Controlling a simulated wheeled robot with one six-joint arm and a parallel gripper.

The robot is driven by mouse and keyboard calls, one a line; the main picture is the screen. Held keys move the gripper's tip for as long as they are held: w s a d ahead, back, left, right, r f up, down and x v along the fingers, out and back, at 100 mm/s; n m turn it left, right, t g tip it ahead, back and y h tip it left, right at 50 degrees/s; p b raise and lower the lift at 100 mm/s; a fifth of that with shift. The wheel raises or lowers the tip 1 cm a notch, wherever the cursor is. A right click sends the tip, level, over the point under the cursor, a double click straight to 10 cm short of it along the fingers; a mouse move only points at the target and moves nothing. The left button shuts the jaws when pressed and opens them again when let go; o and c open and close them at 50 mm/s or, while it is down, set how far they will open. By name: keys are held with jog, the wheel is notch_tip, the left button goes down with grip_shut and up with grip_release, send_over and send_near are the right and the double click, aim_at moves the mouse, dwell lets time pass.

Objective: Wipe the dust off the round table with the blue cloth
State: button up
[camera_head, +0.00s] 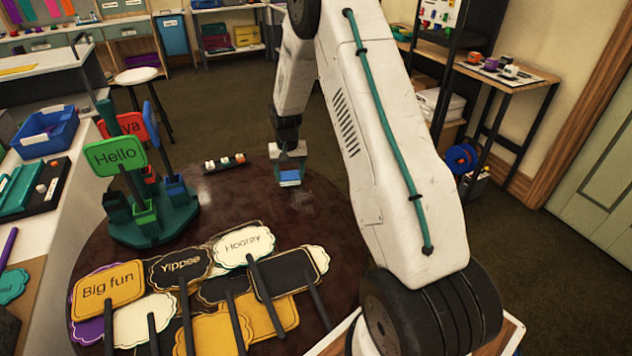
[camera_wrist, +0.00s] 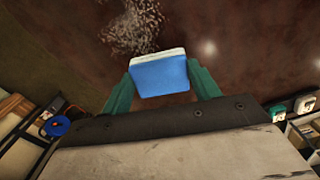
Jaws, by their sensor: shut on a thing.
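The round table (camera_head: 215,215) has a dark reddish-brown, glossy top. The blue cloth (camera_head: 290,178) is a folded pad with a pale edge, and it also shows in the wrist view (camera_wrist: 160,75). My gripper (camera_head: 289,165) is shut on the cloth, its two green fingers (camera_wrist: 160,88) on either side of it. The cloth is at the far part of the table top; I cannot tell if it touches the surface. A patch of pale dust (camera_wrist: 133,27) lies just beyond the cloth in the wrist view.
A green stand (camera_head: 155,225) holding signs is on the table's left. Several signs on sticks, such as the "Big fun" sign (camera_head: 108,288), cover the near part. A small dark rack (camera_head: 225,163) with little blocks lies near the far edge, left of my gripper.

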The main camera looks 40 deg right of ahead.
jog(key=shift+r, duration=2.65)
